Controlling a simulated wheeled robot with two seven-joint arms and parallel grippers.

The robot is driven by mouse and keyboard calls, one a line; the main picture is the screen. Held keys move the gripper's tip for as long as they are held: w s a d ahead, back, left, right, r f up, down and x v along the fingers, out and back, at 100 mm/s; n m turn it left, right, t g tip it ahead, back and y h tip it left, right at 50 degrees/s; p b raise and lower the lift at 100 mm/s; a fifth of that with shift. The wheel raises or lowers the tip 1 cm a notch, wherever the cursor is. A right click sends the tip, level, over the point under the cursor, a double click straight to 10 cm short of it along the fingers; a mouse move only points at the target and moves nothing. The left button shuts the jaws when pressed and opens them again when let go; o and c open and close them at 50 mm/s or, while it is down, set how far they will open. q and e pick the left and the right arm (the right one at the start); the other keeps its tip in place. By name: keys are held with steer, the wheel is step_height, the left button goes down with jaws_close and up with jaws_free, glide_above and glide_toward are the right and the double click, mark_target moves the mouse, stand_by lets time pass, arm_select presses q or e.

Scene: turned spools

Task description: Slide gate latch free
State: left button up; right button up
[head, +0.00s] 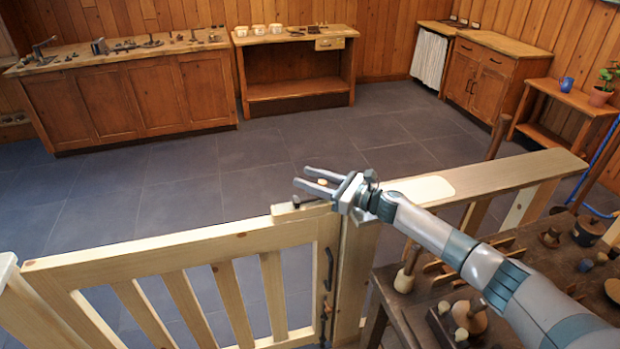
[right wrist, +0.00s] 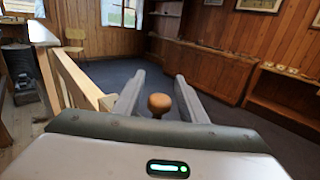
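The pale wooden gate (head: 170,248) stands at the front left in the head view, its free end against the post beside the counter. A light wooden latch bar (head: 290,211) lies on top of the gate's end, with a small dark peg (head: 297,201) near its tip. My right gripper (head: 303,177) is over the latch, its fingers apart and pointing left. A round brown wooden knob (right wrist: 160,104) shows between the open fingers in the right wrist view; it also shows in the head view (head: 322,182). Whether a finger touches it I cannot tell. My left gripper is not in view.
A wooden rail top (head: 500,177) extends right of the gate post, with a pale board (head: 420,190) on it. A workbench (head: 420,315) with several turned pieces stands at the lower right. The grey floor beyond the gate is clear.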

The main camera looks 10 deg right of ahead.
jaws_close()
steer(key=a, duration=0.4)
steer(key=shift+s+a, duration=0.15)
steer(key=shift+a, duration=0.25)
steer(key=shift+c, duration=0.9)
jaws_free()
steer(key=shift+o, duration=0.9)
steer(key=shift+a, duration=0.15)
